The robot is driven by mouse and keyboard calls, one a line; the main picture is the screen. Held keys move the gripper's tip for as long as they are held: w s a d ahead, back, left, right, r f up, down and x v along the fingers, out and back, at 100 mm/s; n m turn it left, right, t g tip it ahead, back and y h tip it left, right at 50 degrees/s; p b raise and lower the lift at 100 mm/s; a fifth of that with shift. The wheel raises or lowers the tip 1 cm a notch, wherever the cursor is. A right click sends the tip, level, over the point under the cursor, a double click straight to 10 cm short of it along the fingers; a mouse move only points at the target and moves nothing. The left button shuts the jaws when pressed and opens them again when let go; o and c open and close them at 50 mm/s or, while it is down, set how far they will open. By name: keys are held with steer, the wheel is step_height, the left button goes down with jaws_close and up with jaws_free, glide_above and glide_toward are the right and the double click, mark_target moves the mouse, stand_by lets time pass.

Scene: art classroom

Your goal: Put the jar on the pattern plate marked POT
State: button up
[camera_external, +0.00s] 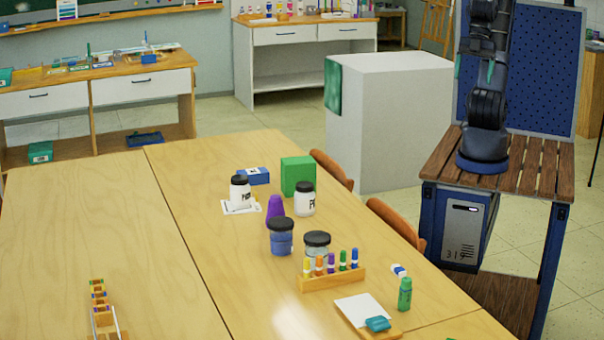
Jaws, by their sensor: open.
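My gripper (475,68) is at the upper right, open and empty, over my base and well away from the table objects. Several dark-lidded jars stand upright on the table. A white jar (240,196) stands on or over a white plate or card (229,210), whose marking is too small to read. Another white jar (304,204) with partly readable lettering stands to its right. A blue jar (280,243) and a clear greyish jar (316,242) stand nearer the camera. I cannot tell which plate is marked POT.
The left tabletop (110,220) is mostly clear.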

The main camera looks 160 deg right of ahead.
steer(key=shift+n+y, duration=0.3)
steer(key=shift+n, duration=0.3)
steer(key=s+a, duration=0.1)
steer(key=s+a+f, duration=0.1)
steer(key=s, duration=0.1)
steer(key=shift+s+a, duration=0.1)
steer(key=shift+s, duration=0.2)
